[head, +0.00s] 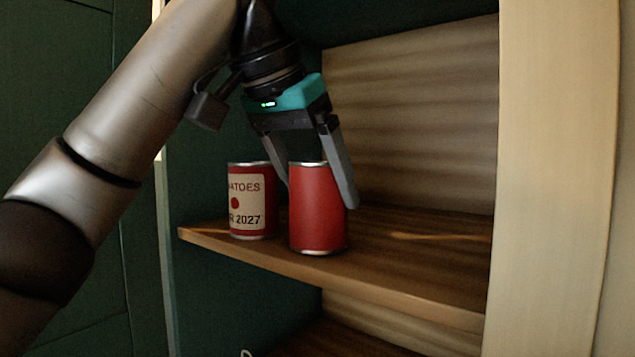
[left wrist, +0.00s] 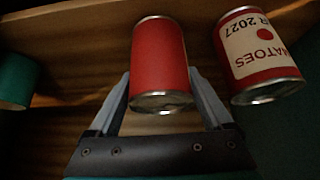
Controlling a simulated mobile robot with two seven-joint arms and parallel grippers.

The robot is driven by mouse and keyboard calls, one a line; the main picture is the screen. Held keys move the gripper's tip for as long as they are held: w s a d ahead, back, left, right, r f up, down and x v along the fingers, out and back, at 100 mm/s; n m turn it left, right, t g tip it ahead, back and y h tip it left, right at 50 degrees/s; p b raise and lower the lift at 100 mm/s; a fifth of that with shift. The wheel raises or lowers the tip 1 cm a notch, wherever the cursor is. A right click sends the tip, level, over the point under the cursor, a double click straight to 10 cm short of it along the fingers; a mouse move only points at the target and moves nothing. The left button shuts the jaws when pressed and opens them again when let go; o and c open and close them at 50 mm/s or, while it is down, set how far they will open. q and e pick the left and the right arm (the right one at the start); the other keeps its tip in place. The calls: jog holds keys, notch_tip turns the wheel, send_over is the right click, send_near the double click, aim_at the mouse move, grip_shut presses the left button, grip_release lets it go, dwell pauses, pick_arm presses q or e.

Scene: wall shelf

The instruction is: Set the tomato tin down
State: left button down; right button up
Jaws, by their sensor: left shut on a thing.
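A plain red tin (head: 318,210) is upright at the front of the wooden shelf board (head: 420,285); its base appears to touch the board. My left gripper (head: 318,190) reaches down from above and is shut on this tin, one finger on each side. In the left wrist view the tin (left wrist: 158,62) is between the two fingers (left wrist: 165,95), with no label on the side that shows. A second red tin (head: 250,200) with a cream tomato label stands upright just left of it; it also shows in the left wrist view (left wrist: 258,55). My right gripper is not in view.
A green object (left wrist: 15,80) stands on the shelf at the left edge of the left wrist view. A dark green side panel (head: 200,190) is at the left and a pale wooden upright (head: 550,180) at the right. The board right of the held tin looks clear in the head view.

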pick_arm(q)
jog(key=shift+f, duration=0.15)
grip_release()
jog(key=shift+r, duration=0.25)
jog(key=p+v, duration=0.1)
jog(key=v, duration=1.1)
jog(key=shift+f, duration=0.1)
